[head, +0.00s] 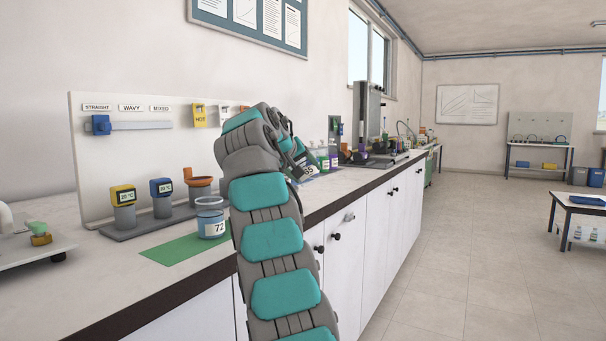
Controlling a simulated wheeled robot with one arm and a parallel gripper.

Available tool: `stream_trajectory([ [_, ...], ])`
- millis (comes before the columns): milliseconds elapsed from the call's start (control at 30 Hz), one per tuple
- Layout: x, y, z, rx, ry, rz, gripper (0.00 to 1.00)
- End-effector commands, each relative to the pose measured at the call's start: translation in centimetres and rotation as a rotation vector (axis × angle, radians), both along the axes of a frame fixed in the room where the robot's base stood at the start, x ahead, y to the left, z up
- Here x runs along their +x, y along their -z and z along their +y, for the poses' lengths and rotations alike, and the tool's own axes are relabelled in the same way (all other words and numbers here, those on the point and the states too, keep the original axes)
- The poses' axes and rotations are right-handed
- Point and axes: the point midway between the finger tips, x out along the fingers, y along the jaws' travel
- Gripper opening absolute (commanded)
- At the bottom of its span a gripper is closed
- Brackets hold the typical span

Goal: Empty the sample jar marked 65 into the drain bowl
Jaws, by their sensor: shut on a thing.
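My gripper (300,161) is mostly hidden behind my own arm, above the counter. It is shut on a sample jar (309,170), which is tilted. Only a small part of the jar shows, with a slanted label that seems to read 65. Whether anything pours from it cannot be seen. Another jar (211,218), marked 72 and holding blue liquid, stands upright on a green mat (172,250), left of my arm.
A white board (150,150) with a blue-clamped bar stands behind yellow and blue gauges (123,195). Bottles (323,160) and equipment stand farther along the counter (345,181). A scale-like device (30,245) is at far left. The floor (450,270) to the right is clear.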

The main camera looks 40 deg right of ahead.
Motion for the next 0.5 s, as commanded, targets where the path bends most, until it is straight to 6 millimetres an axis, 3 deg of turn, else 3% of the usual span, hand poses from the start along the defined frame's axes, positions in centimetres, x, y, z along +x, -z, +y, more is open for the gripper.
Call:
stream_trajectory([
  [500,-1.4,1.4,-0.6,0.052,0.001,-0.123,0.04],
])
